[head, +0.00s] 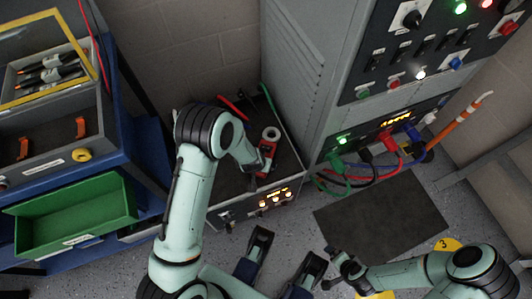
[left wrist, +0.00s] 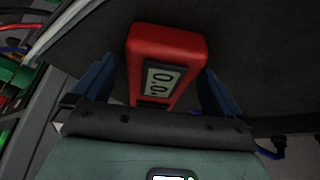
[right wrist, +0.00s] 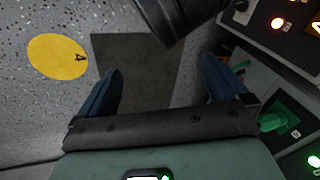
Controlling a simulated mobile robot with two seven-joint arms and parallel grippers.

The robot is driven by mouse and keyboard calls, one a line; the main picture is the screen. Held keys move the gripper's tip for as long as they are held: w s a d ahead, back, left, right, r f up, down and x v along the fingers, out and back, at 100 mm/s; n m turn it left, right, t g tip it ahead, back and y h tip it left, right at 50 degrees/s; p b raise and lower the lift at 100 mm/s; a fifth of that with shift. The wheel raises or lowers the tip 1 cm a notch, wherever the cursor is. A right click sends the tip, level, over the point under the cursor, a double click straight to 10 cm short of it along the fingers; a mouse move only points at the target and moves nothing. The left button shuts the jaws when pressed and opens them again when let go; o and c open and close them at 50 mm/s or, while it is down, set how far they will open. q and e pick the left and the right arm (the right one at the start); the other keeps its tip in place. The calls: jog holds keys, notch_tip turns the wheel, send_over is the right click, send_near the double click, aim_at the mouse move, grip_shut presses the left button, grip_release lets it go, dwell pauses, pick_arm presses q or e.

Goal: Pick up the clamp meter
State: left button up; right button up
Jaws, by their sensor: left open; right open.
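The clamp meter (head: 267,157) is a red device on the dark top of a low cabinet in the head view. In the left wrist view the clamp meter (left wrist: 166,52) shows its red body and a grey display, between my left fingers. My left gripper (left wrist: 160,90) is open around it, with dark space visible beside the meter. In the head view my left arm covers part of that area. My right gripper (right wrist: 162,84) is open and empty, above the floor by a dark mat; in the head view it is low at the right (head: 336,266).
A tall grey panel cabinet (head: 318,60) with cables stands to the right. A dark mat (head: 382,222) lies on the floor. A blue workbench with a green bin (head: 75,215) stands at the left.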

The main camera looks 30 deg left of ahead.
pick_arm(q)
jog(key=shift+w, duration=0.1)
jog(key=c, duration=1.2)
